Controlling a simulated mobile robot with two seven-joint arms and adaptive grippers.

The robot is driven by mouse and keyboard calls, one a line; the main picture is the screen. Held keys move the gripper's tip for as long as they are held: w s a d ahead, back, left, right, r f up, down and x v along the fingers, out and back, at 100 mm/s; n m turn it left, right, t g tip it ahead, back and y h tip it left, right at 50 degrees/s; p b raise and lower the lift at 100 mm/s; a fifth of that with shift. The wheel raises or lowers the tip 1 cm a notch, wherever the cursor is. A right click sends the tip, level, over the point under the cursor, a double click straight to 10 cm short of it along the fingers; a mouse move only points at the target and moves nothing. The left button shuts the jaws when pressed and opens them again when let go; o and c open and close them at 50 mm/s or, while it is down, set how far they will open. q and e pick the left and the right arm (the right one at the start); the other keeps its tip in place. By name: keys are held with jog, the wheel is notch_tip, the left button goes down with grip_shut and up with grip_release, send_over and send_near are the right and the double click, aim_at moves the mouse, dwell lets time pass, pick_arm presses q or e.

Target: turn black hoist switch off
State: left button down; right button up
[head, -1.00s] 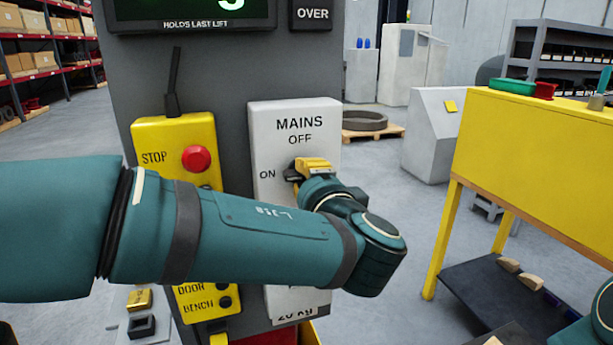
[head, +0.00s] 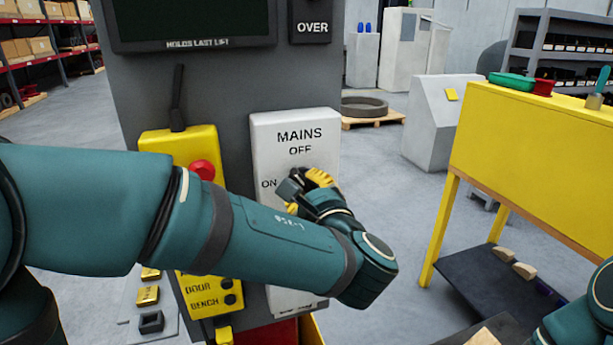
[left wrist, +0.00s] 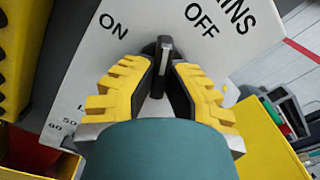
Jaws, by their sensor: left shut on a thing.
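The black hoist switch (head: 288,188) is on a white MAINS panel (head: 262,135) marked OFF above and ON at left. In the head view my left gripper (head: 304,186) covers much of it. In the left wrist view the black handle (left wrist: 165,58) stands between the two yellow-padded fingers of my left gripper (left wrist: 163,80), which is shut on it. There the handle points between the ON and OFF labels. My right gripper is out of view.
A yellow box with a red stop button (head: 202,170) is left of the panel, partly behind my left arm. The display (head: 195,22) above is dark. A yellow bench (head: 530,165) stands at right, with open floor between.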

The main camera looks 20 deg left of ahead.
pick_arm(q)
jog(key=m+p, duration=0.3)
jog(key=m, duration=0.1)
jog(key=shift+r, duration=0.2)
jog(key=shift+m+p, duration=0.8)
jog(key=shift+m, duration=0.2)
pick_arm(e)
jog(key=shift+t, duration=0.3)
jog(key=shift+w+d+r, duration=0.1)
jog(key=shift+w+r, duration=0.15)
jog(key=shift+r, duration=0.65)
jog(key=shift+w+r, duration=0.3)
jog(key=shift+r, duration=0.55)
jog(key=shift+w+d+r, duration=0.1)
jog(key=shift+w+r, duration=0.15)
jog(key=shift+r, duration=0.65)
pick_arm(q)
jog(key=shift+f, duration=0.1)
jog(key=c, duration=1)
grip_release()
jog(key=shift+w, duration=0.1)
jog(key=shift+f, duration=0.1)
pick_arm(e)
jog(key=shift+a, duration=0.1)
pick_arm(q)
jog(key=v, duration=1.2)
